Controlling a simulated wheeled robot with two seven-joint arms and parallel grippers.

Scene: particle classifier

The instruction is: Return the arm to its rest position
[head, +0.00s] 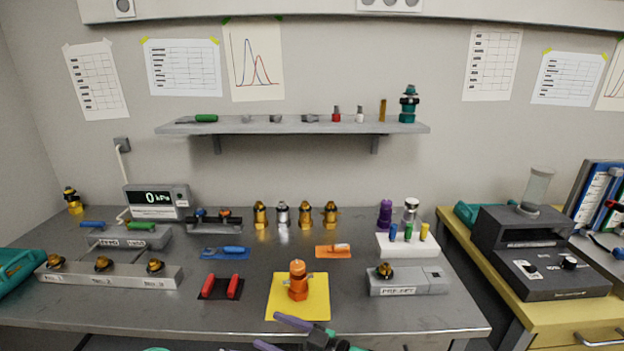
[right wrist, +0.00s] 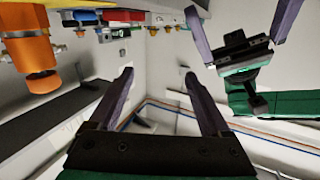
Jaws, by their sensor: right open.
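My right gripper (head: 266,329) is at the bottom middle of the head view, at the table's front edge. Its purple fingers point left, apart, with nothing between them. In the right wrist view the same fingers (right wrist: 155,76) are spread and empty. My left gripper (right wrist: 240,10) shows at the upper right of the right wrist view, with its two purple fingers spread and nothing seen between them. In the head view only a bit of green shows at the bottom edge left of centre.
An orange fitting (head: 298,282) stands on a yellow mat (head: 277,308) just behind my right gripper. The grey table (head: 130,308) also carries a black mat with red handles (head: 220,287), a labelled block (head: 409,283) and a gauge (head: 157,201). A yellow bench (head: 480,263) stands right.

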